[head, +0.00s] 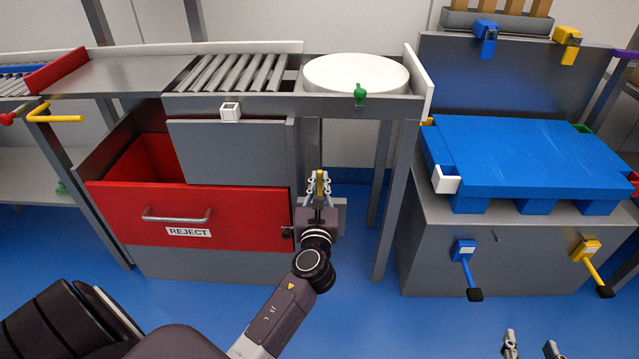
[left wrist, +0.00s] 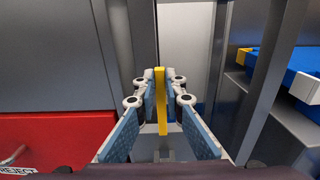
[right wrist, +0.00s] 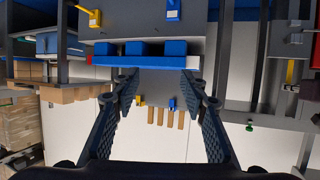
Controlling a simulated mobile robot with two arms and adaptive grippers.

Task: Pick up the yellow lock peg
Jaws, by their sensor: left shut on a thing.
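The yellow lock peg (left wrist: 160,95) stands upright between the finger pads of my left gripper (left wrist: 160,105) in the left wrist view. My left gripper is shut on it. In the head view, the left gripper (head: 319,184) is in front of the conveyor frame, just right of the red reject drawer, with a thin yellow strip of the peg (head: 320,181) showing between the fingers. The peg's lower end is hidden in the head view. My right gripper (head: 531,346) is open and empty at the bottom right; its spread fingers also show in the right wrist view (right wrist: 160,95).
A red reject drawer (head: 115,205) stands partly open at left. Above are rollers (head: 235,72) and a white round plate (head: 356,73). At right, a blue pallet-like piece (head: 525,150) lies on a grey cabinet with blue (head: 466,265) and yellow (head: 592,262) levers. Blue floor lies open in front.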

